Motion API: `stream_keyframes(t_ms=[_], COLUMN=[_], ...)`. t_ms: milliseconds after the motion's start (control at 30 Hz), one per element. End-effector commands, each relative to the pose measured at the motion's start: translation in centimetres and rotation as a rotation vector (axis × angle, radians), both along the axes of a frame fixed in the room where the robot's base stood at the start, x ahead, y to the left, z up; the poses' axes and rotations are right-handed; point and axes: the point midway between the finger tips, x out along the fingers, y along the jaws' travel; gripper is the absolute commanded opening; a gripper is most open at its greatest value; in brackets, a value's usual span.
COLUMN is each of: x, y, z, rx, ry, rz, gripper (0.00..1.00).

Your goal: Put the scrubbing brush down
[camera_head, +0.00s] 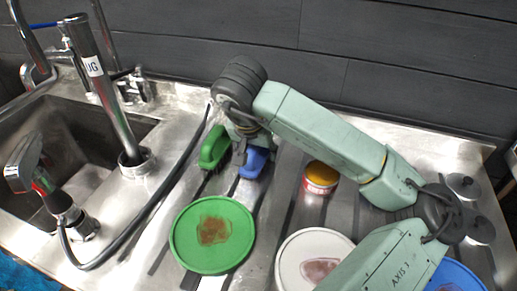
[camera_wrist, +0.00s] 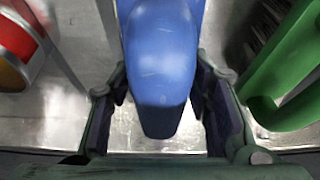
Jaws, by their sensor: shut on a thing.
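A blue brush (camera_head: 255,163) is between the fingers of my gripper (camera_head: 242,157), over the ribbed steel drainboard beside the sink. In the wrist view the rounded blue handle (camera_wrist: 162,60) fills the middle, with a dark finger on each side. My gripper is shut on it. Its underside is hidden, and I cannot tell whether it touches the steel. A green brush (camera_head: 214,147) with a looped handle stands just to the left; its dark bristles and green handle (camera_wrist: 290,85) show at the right of the wrist view.
A green plate (camera_head: 185,237) and a white plate (camera_head: 290,250), both with brown stains, lie nearer the front. A red and yellow tin (camera_head: 320,178) stands to the right. A black hose (camera_head: 150,212) and the sink (camera_head: 60,125) are on the left. A blue plate (camera_head: 462,277) shows at the front right.

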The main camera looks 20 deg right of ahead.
Motion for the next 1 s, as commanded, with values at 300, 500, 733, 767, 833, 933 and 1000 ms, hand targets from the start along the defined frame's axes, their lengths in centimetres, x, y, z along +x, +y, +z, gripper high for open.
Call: stream_keyframes(t_ms=[300, 500, 733, 767, 833, 933, 1000], x=[0.0, 0.0, 0.0, 0.0, 0.0, -0.2, -0.6], y=[0.0, 0.0, 0.0, 0.0, 0.0, 0.1, 0.4], z=[-0.3, -0.3, -0.2, -0.1, 0.2, 0.9, 2.1], rx=[0.001, 0.001, 0.001, 0.001, 0.001, -0.003, -0.004], ry=[0.001, 0.001, 0.001, 0.001, 0.001, -0.002, -0.003], rz=[0.000, 0.000, 0.000, 0.000, 0.000, 0.001, 0.001], gripper=[0.56, 0.65, 0.65, 0.65, 0.65, 0.65, 0.65])
